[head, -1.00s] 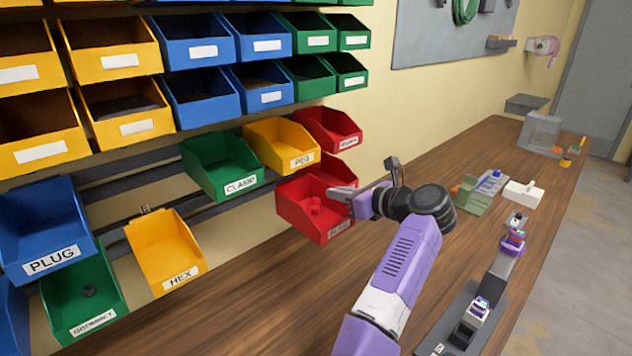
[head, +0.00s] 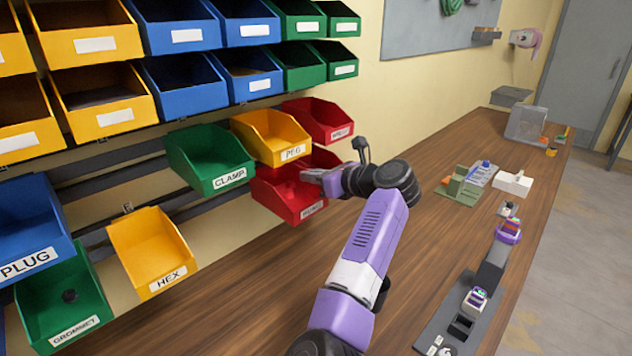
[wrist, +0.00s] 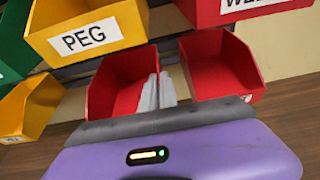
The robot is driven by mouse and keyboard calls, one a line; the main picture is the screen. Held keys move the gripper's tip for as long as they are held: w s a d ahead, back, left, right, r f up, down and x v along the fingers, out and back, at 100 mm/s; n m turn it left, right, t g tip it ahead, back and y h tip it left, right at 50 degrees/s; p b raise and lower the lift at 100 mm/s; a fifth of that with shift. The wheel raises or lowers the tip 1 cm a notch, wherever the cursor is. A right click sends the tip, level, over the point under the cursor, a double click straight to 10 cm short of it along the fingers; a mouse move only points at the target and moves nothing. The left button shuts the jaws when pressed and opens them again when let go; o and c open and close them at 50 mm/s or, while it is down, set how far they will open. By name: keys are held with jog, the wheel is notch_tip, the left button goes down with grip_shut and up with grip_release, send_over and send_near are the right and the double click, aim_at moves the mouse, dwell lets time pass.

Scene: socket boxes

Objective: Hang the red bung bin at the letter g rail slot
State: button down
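The red bung bin (head: 277,198) is upright at the lower rail, below and in front of the yellow PEG bin; its front label is too blurred to read surely. It also shows in the wrist view (wrist: 108,92), with its label hidden by my gripper. My gripper (wrist: 158,92) is shut on the bin's right side wall, one finger on each side of it. In the head view my gripper (head: 312,176) is at that wall. Whether the bin's back touches the rail (head: 190,215) is hidden. I can read no letter g on the rail.
Another red bin (wrist: 212,62) hangs close on the right with a narrow gap. The PEG bin (head: 262,138) and a red bin (head: 318,122) are just above. CLAMP (head: 205,160) and HEX (head: 150,245) bins are to the left. The wooden bench (head: 240,300) is clear below.

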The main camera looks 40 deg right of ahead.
aim_at(295, 165)
jog(key=shift+w+b, duration=0.7)
jog(key=shift+w, duration=0.65)
jog(key=shift+w+r+p, duration=0.15)
jog(key=shift+w+p, duration=0.2)
jog(key=shift+w, duration=0.15)
jog(key=shift+w+a, duration=0.1)
jog(key=shift+w, duration=0.85)
jog(key=shift+w+r+g+p, duration=0.15)
jog(key=shift+r+g+p, duration=0.2)
jog(key=shift+p, duration=2.2)
jog(key=shift+f, duration=0.15)
jog(key=shift+f, duration=1)
jog(key=shift+f, duration=0.2)
